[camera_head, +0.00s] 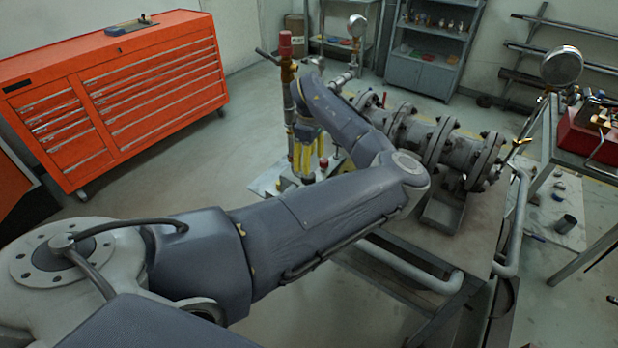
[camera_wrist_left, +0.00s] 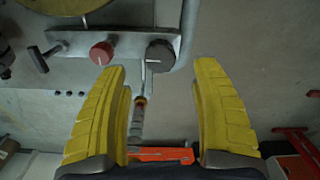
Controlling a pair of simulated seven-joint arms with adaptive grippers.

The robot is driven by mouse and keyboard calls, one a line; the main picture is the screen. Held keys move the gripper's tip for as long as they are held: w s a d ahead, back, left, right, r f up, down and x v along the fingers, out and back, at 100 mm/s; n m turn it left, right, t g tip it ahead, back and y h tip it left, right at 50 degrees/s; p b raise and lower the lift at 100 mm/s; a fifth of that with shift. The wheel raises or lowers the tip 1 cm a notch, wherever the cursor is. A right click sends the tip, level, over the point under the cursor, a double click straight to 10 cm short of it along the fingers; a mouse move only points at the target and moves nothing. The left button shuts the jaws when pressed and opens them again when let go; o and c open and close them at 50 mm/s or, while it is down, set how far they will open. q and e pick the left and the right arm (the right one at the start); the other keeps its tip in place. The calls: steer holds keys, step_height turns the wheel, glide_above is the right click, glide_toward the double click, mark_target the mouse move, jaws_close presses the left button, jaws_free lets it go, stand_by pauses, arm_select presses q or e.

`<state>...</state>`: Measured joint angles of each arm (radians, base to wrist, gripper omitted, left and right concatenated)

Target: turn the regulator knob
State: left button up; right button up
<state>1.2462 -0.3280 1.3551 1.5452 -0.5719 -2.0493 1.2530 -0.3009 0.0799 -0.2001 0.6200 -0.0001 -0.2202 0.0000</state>
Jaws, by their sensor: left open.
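In the left wrist view, a round red knob (camera_wrist_left: 101,53) and a round dark knob (camera_wrist_left: 160,55) sit side by side along a grey bar. I cannot tell for certain which one is the regulator knob. My left gripper (camera_wrist_left: 160,75) has its two yellow fingers spread wide, with nothing held between them. The dark knob shows in line with the gap, just past the fingertips; the red one is by the left fingertip. In the head view, my left gripper (camera_head: 308,160) points down beside a small red knob (camera_head: 323,163), partly hidden by my arm.
A flanged grey pipe (camera_head: 405,130) runs along the workbench just right of my left gripper. An upright brass fitting with a red top (camera_head: 285,42) stands close on its left. A red tool cabinet (camera_head: 120,85) is at the left. Open floor lies between.

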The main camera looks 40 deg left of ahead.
mark_target(309, 177)
arm_select(q)
step_height(309, 177, down, 8)
steer(key=shift+r, duration=0.25)
stand_by(0.4)
steer(key=c, duration=1.3)
steer(key=shift+m, duration=0.3)
